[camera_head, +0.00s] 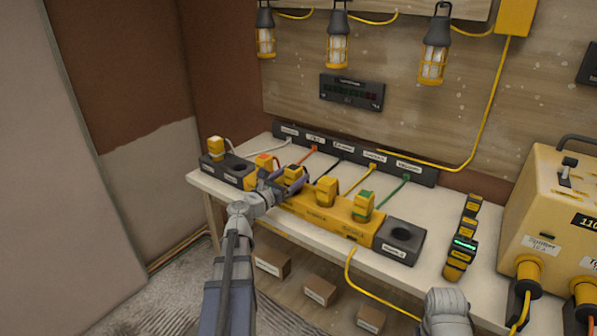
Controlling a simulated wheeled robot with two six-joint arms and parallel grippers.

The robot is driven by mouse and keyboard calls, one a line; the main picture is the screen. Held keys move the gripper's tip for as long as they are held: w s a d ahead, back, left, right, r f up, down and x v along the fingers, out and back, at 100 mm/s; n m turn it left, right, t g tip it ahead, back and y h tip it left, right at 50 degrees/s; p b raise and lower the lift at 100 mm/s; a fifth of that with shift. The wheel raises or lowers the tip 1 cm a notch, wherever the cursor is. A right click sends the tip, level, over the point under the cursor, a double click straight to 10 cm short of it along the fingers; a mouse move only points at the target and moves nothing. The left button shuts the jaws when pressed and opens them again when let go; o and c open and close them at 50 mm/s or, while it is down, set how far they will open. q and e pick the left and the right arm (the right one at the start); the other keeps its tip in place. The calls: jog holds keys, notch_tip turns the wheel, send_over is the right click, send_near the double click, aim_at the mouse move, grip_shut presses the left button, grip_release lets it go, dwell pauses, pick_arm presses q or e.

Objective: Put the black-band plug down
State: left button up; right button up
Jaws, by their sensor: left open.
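The black-band plug (293,172) is a yellow plug with a dark band. It stands upright at the yellow socket strip (310,212) on the bench. My left gripper (284,186) is at this plug, with its dark fingers open around its lower part. The fingers and wrist partly hide the plug's base, so I cannot tell how deep it sits. A grey part of my right arm (447,308) shows at the bottom edge, but its gripper does not show.
Close by stand an orange-band plug (264,162), a yellow plug (326,190) and a green-band plug (362,204). A white-band plug (215,146) stands at the left grey block (228,168). A grey socket block (400,241) and a yellow power box (550,205) are to the right.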

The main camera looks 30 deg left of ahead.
pick_arm(q)
jog(key=s, duration=0.8)
jog(key=shift+a, duration=0.25)
jog(key=shift+s, duration=0.1)
dwell(2.0)
